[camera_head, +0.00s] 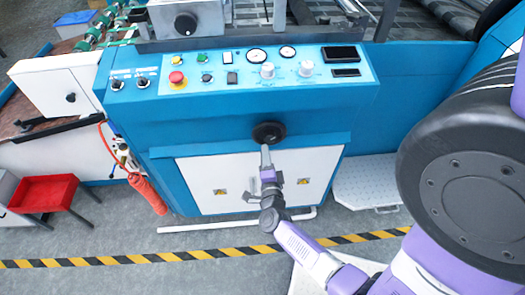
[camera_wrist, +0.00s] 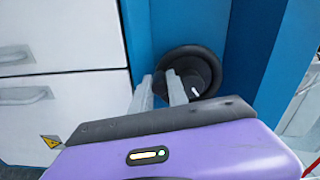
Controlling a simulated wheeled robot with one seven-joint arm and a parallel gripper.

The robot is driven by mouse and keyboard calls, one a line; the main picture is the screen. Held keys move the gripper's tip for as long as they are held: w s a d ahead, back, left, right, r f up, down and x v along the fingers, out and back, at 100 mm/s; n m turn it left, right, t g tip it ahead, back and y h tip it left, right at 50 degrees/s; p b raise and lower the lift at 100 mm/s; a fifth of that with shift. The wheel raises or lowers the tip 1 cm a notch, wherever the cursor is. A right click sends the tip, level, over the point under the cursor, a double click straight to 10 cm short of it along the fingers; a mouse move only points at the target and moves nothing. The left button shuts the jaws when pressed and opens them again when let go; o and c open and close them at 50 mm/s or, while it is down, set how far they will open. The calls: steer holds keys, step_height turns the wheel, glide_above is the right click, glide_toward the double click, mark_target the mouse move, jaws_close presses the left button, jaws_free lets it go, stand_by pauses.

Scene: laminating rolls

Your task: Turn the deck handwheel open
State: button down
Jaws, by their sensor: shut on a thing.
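The deck handwheel (camera_head: 269,132) is a small black wheel on the blue front of the machine, below the control panel. In the wrist view the handwheel (camera_wrist: 204,55) shows a round rim and a dark hub with a small white mark. My gripper (camera_head: 265,149) reaches up to its lower edge. In the wrist view my gripper (camera_wrist: 161,80) has one grey finger at the outside of the rim and the other inside it, shut on the rim. The fingertips partly hide the rim there.
The control panel (camera_head: 255,68) carries gauges, knobs and a red emergency button (camera_head: 177,77). White cabinet doors (camera_head: 215,180) lie below the handwheel. An orange cylinder (camera_head: 147,194) hangs at the left; a red tray (camera_head: 43,191) stands beyond it. Striped floor tape (camera_head: 150,257) crosses the floor in front.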

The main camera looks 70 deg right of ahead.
steer(key=n, duration=0.1)
steer(key=s+n+p, duration=0.1)
steer(key=n, duration=0.1)
steer(key=shift+s+d+f+n+p, duration=0.15)
steer(key=shift+s+d+n+p, duration=0.15)
steer(key=shift+s+n, duration=0.1)
steer(key=shift+s+d+r+n+p, duration=0.1)
steer(key=shift+s+n+p, duration=0.25)
steer(key=shift+n, duration=0.45)
steer(key=shift+s+d+r+n+p, duration=0.15)
steer(key=shift+s+n+p, duration=0.15)
steer(key=shift+n, duration=0.5)
steer(key=shift+s+d+f+n+p, duration=0.1)
steer(key=shift+s+n+p, duration=0.25)
steer(key=shift+n, duration=0.45)
steer(key=c, duration=1.6)
jaws_free()
steer(key=shift+w+r, duration=0.1)
steer(key=shift+o, duration=0.2)
glide_toward(276, 144)
steer(key=shift+v, duration=1.05)
steer(key=shift+w, duration=0.1)
